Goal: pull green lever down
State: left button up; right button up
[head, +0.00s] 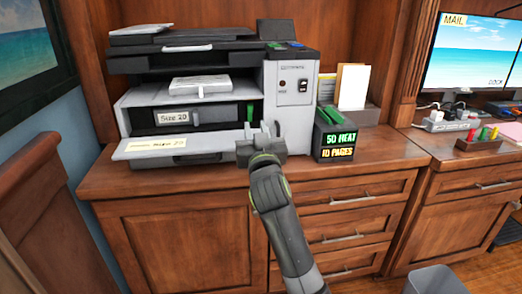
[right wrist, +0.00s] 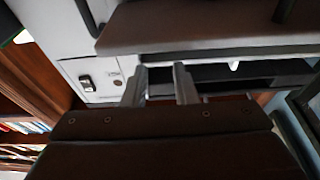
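The green lever (head: 251,112) is a small upright green piece at the right end of the printer's (head: 290,110) dark inner slot, beside the grey control side. My right gripper (head: 263,130) is in front of the printer, just below and slightly right of the lever. Its two fingers point at the printer and stand apart with nothing seen between them. They also show apart in the right wrist view (right wrist: 160,85), close to the printer front; I cannot make out the lever there. Whether a finger touches the printer is unclear. My left gripper is not in view.
A printer tray labelled "Size 20" (head: 180,117) sits above an extended lower tray (head: 140,148). The wooden desk (head: 385,150) has free room at front right. A bin (head: 435,281) stands at the lower right.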

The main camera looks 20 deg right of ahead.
jog(key=v, duration=0.8)
jog(key=shift+p, duration=0.3)
